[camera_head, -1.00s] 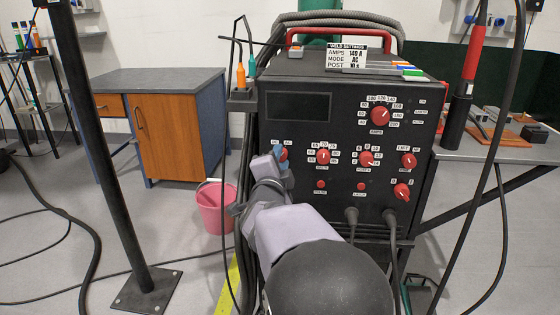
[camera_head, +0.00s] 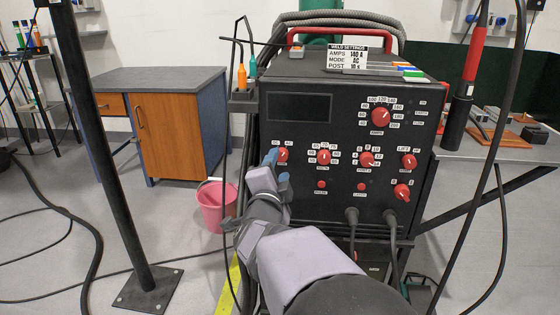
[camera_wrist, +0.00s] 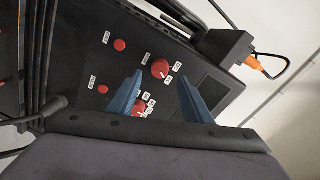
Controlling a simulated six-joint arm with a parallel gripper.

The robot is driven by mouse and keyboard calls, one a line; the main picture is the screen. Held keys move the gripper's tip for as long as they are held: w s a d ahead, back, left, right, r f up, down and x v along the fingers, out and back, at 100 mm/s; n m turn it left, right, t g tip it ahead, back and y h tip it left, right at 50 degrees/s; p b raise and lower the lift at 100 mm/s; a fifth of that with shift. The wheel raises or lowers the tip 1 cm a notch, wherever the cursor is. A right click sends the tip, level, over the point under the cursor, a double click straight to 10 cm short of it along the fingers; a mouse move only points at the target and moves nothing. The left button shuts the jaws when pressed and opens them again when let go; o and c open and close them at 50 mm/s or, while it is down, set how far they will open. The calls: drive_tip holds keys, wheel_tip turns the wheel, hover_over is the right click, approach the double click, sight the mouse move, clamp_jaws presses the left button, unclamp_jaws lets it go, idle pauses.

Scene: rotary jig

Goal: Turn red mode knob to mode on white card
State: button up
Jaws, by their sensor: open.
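The red mode knob (camera_head: 282,155) is at the left of the black machine's front panel, with small white labels above it. The white card (camera_head: 347,58) on top reads AMPS 140 A, MODE AC, POST 10 s. My gripper (camera_head: 271,158) has blue fingers just left of the knob in the head view and partly in front of the panel. In the wrist view the fingers are apart, and the mode knob (camera_wrist: 160,68) shows in the gap between them, with nothing gripped. Which label its pointer faces is too small to tell.
Other red knobs surround it, including the neighbouring knob (camera_head: 323,157), partly behind one finger in the wrist view. Red buttons (camera_head: 321,184) sit below. A holder with orange and teal tools (camera_head: 242,92) is at the machine's left edge. A pink bucket (camera_head: 215,210) stands on the floor.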

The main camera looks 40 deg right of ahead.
drive_tip(key=shift+v, duration=1.4)
drive_tip(key=shift+d, duration=0.1)
